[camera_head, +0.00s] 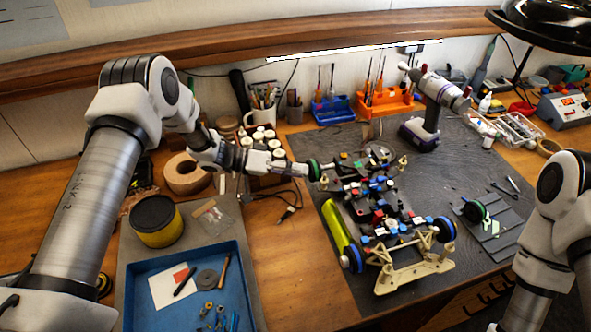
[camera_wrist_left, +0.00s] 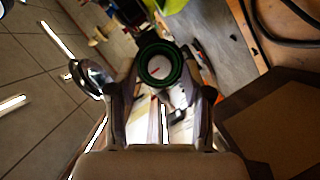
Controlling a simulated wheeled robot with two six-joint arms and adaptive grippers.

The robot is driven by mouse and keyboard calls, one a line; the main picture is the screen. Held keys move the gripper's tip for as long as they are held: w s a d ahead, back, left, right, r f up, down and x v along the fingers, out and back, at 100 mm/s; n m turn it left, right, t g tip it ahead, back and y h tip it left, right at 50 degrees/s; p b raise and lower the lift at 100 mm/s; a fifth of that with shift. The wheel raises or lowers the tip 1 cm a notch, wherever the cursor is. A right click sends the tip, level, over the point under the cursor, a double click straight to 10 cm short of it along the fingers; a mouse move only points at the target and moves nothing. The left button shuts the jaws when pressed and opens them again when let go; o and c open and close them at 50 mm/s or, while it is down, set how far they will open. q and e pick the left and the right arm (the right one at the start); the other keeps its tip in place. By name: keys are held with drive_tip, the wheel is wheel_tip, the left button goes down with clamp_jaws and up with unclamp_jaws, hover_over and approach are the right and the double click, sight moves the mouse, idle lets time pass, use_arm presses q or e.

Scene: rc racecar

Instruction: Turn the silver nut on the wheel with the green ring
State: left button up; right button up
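The wheel with the green ring (camera_head: 314,170) is at the far left corner of the racecar (camera_head: 385,205). In the left wrist view the green ring (camera_wrist_left: 159,81) surrounds a pale round centre with a small red mark, where the silver nut (camera_wrist_left: 158,67) appears. My left gripper (camera_head: 298,170) is right at this wheel, reaching it from the left. In the wrist view its two fingers stand apart on either side of the ring, and the centre shows uncovered between them. Contact cannot be told. My right arm shows at the right edge; its gripper is out of view.
A purple-grey drill (camera_head: 424,130) stands behind the car. A blue tray (camera_head: 190,290) and a yellow-black round container (camera_head: 156,221) are at the left. The dark mat has free room right of the car.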

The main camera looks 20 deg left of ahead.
use_arm(q)
drive_tip(key=v, duration=0.7)
drive_tip(key=shift+a, duration=0.3)
